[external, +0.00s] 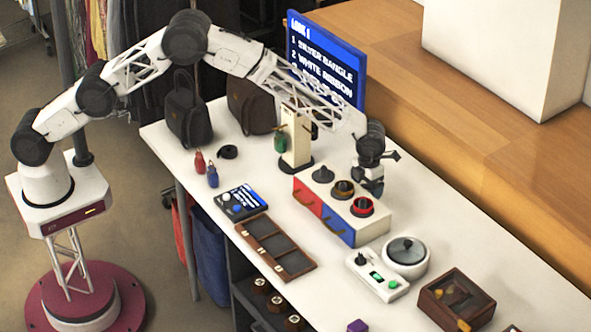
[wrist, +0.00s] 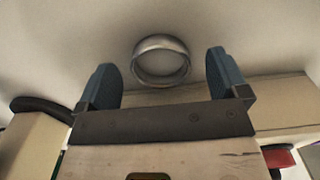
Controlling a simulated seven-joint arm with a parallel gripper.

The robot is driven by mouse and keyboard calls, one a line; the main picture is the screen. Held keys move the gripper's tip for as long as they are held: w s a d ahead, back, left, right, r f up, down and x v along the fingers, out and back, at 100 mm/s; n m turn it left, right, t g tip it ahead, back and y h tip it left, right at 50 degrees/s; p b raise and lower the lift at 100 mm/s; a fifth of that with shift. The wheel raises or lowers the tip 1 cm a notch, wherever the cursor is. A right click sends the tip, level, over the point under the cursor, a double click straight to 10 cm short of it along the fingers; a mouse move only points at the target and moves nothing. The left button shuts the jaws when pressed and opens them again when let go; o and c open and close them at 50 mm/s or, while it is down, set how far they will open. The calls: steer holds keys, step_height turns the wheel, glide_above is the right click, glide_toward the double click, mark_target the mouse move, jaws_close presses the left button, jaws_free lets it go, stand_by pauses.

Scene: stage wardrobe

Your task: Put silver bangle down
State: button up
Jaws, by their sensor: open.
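The silver bangle (wrist: 162,62) shows in the wrist view as a plain metal ring against a pale surface. It lies between and just beyond the two blue-padded fingers of my gripper (wrist: 160,75), with a gap on both sides. The fingers are apart and not touching it. In the external view my gripper (external: 371,186) hangs low over the back right of the small drawer box (external: 345,226). I cannot make out the bangle in that view.
The box has red and blue drawer fronts and several dark stands on top. A brown sectioned tray (external: 262,221), a white switch panel (external: 389,291), a round lidded dish (external: 405,270) and a wooden case (external: 440,312) share the white table. A screen (external: 325,62) lists silver bangle and white ribbon.

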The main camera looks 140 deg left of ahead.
steer(key=shift+f, duration=0.45)
steer(key=c, duration=1.1)
steer(key=shift+o, duration=0.2)
steer(key=shift+r, duration=0.15)
step_height(320, 180, up, 10)
stand_by(0.5)
stand_by(0.4)
